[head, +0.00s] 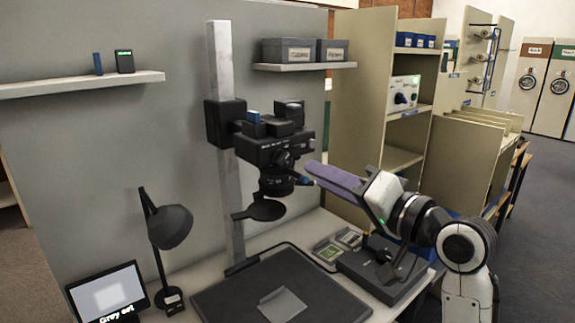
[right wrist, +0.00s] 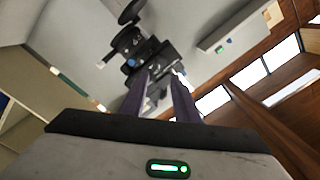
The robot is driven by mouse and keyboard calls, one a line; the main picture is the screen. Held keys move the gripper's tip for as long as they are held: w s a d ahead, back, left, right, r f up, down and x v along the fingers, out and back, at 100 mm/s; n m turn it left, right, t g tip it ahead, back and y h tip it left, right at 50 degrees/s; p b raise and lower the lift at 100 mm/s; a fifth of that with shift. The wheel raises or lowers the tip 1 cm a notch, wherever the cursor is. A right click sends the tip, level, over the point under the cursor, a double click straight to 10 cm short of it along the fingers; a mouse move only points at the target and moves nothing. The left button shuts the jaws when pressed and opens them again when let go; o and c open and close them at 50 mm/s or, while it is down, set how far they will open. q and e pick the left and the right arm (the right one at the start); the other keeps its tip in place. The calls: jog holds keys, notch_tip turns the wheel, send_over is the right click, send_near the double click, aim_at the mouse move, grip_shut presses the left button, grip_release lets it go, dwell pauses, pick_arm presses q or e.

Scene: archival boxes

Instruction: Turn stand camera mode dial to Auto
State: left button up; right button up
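The stand camera (head: 268,150) is black and mounted on a pale upright column, lens pointing down. A round dark knob (head: 283,158) shows on its near side; I cannot read any mode marking. My right gripper (head: 308,174) comes in from the right, its purple fingers reaching close to the camera's right side by the lens. I cannot tell whether they touch it. In the right wrist view the right gripper (right wrist: 162,80) has a gap between its fingers, with nothing clearly held, and the camera (right wrist: 150,52) lies beyond the tips. My left gripper is not in view.
Below the camera are a dark copy board (head: 230,300) with a grey sheet (head: 283,304). A desk lamp (head: 170,226) and a screen (head: 108,295) reading "Grey set" stand at the left. Shelves (head: 400,160) stand to the right behind my arm.

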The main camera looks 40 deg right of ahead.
aim_at(284, 160)
jog(key=w, duration=0.6)
jog(key=w+a+p, duration=0.1)
jog(key=w, duration=0.2)
jog(key=shift+w+f, duration=0.1)
jog(key=shift+w, duration=0.25)
grip_shut()
